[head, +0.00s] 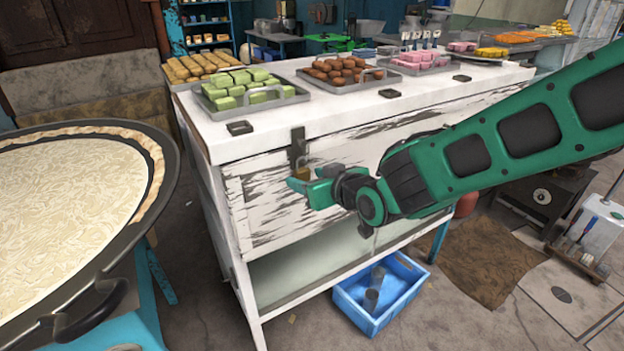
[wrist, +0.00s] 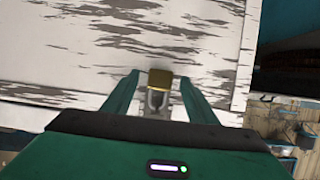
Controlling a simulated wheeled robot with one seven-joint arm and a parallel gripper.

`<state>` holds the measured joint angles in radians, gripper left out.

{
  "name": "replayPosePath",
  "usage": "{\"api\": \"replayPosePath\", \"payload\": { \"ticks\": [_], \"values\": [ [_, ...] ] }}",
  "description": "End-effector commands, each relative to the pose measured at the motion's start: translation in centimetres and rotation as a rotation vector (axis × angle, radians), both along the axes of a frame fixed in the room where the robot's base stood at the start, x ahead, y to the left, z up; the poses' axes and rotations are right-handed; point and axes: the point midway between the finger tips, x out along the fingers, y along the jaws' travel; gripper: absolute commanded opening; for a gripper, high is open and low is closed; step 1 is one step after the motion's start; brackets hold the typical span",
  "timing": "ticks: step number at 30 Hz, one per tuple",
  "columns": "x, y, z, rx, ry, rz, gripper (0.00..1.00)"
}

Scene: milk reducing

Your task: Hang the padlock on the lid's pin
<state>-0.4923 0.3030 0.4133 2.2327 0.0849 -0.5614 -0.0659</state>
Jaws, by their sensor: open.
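The padlock (head: 303,172) has a small brass body and hangs at the front of the white chest, just below a dark hasp strap (head: 297,146). In the wrist view the brass body (wrist: 160,78) and its grey shackle (wrist: 154,100) show between my fingers. My gripper (head: 308,182) is open around the padlock, with a gap on each side in the wrist view (wrist: 159,84). The pin itself is hidden or too small to make out, so I cannot tell whether the shackle is around it.
The white chest top (head: 350,112) carries trays of green (head: 240,88), brown (head: 343,70) and pink sweets (head: 420,60). A large round pan (head: 75,215) of pale milk stands at the left. A blue crate (head: 382,295) sits on the floor below.

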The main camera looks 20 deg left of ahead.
Motion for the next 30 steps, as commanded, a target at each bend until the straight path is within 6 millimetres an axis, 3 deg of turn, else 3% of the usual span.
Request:
{"api": "replayPosePath", "payload": {
  "ticks": [21, 26, 30],
  "values": [
    [-5.7, -6.9, 3.7, 0.001, -0.001, -0.001, 0.53],
    [-6.0, -7.6, 3.9, -0.004, 0.002, -0.005, 0.53],
    [-4.4, -10.9, 3.3, -0.051, 0.026, -0.067, 0.53]
  ]
}}
